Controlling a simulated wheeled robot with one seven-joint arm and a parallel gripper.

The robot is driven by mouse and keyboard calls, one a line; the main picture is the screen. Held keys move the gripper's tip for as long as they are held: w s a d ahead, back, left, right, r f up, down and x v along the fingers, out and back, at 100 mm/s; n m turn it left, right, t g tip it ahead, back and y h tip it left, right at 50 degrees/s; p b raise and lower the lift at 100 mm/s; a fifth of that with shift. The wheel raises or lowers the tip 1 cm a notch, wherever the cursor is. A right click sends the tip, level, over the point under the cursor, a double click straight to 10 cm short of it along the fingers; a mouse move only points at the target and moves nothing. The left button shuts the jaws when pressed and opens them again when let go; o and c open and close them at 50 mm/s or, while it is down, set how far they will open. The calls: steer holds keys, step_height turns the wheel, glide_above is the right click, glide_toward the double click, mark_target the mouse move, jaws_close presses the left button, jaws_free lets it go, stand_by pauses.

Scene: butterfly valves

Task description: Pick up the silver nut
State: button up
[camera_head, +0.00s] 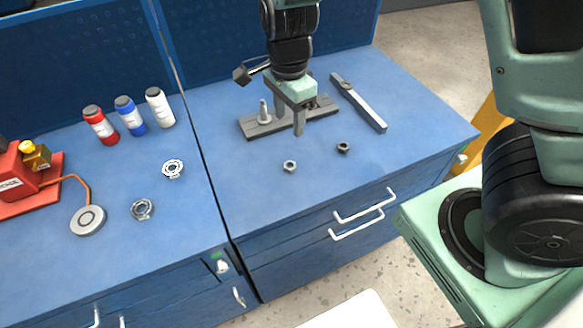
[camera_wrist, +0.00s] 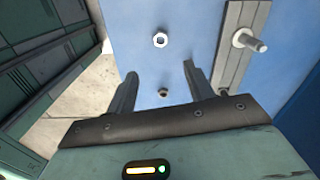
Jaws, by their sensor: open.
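The silver nut (camera_head: 290,166) lies flat on the blue bench top, near the front of the right-hand section. It also shows in the wrist view (camera_wrist: 160,40), past the fingertips and roughly in line with the gap between them. A darker nut (camera_head: 343,147) lies to its right and shows in the wrist view (camera_wrist: 163,93) between the fingers. My gripper (camera_wrist: 159,71) is open and empty, pointing down above the bench. In the head view it hangs behind the silver nut, in front of the grey plate, and partly hides that plate.
A grey plate (camera_head: 258,129) with an upright bolt (camera_head: 264,112) stands behind the nuts. A long grey bar (camera_head: 358,103) lies at the right. Bottles, two ring-shaped parts (camera_head: 173,169) and a red device (camera_head: 22,178) are on the left section. The bench around the silver nut is clear.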

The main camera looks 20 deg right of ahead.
glide_above(290, 161)
steer(key=s, duration=0.1)
steer(key=f, duration=1)
steer(key=shift+s+a, duration=0.15)
steer(key=shift+a, duration=0.2)
steer(key=shift+f+p, duration=0.7)
steer(key=shift+f, duration=2)
steer(key=c, duration=1.1)
